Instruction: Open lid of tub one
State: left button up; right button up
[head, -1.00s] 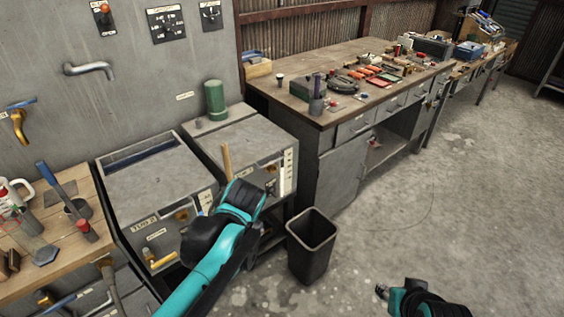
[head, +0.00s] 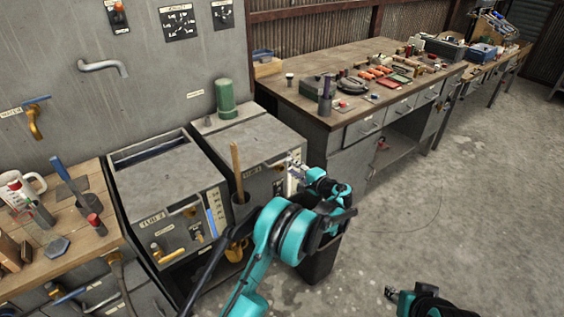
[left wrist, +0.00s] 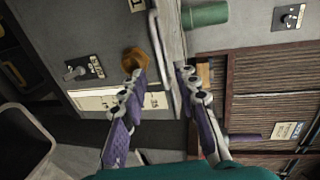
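Tub one, the right-hand grey tub (head: 245,145), stands against the wall with its flat grey lid (head: 238,140) down. Its small label (head: 251,172) is hard to read. My left gripper (head: 291,168) is at the tub's front right corner. In the left wrist view, my left gripper (left wrist: 160,84) is open, its fingers apart on either side of the lid's edge strip (left wrist: 170,45). A brown knob (left wrist: 133,60) on the tub front is close to one finger. Contact cannot be told. My right gripper (head: 389,292) is low at the bottom right, too small to judge.
Tub two (head: 165,180) stands to the left, its label readable. A green cylinder (head: 225,97) stands behind tub one. A dark bin (head: 318,262) stands below my left arm. A workbench (head: 330,110) with tools is to the right. The floor at right is clear.

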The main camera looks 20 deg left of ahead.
aim_at(282, 161)
pick_arm(q)
jog(key=b+x, duration=0.2)
jog(key=x, duration=0.5)
jog(key=shift+w+a+f, duration=0.1)
jog(key=shift+w+a, duration=0.1)
grip_shut()
